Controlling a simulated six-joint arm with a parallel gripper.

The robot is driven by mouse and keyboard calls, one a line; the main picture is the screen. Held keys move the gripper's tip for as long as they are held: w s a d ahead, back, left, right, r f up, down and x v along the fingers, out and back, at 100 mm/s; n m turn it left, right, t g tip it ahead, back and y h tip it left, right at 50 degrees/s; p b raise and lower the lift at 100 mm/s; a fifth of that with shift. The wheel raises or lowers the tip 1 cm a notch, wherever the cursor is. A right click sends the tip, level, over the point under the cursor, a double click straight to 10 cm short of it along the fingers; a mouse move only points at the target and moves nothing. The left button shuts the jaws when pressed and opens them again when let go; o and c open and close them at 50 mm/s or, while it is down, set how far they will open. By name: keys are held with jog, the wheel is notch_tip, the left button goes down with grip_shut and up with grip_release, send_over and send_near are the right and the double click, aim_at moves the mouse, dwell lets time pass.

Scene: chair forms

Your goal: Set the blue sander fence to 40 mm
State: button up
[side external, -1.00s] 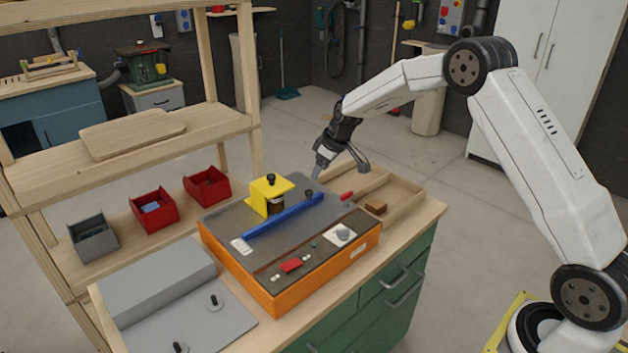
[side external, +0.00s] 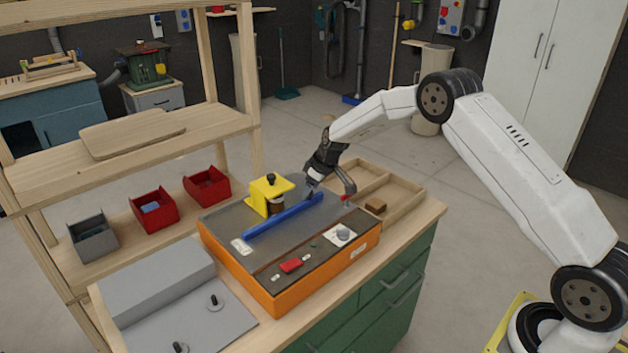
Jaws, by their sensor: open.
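The blue fence (side external: 284,216) lies as a long bar across the grey top of the orange sander (side external: 240,270). A yellow guard (side external: 265,197) with a dark spindle under it stands behind the fence. My gripper (side external: 329,192) is open at the fence's right end, its fingers pointing down. One finger is close to the dark knob at that end and the other hangs to the right. I cannot tell whether either touches.
A wooden tray (side external: 405,193) with a small brown block (side external: 375,205) is behind and right of the sander. A grey stepped fixture (side external: 160,287) with black knobs is at front left. Red bins (side external: 153,210) and a grey bin (side external: 92,239) stand on the shelf.

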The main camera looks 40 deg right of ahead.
jog(key=shift+c, duration=0.2)
grip_shut()
dwell(1.3)
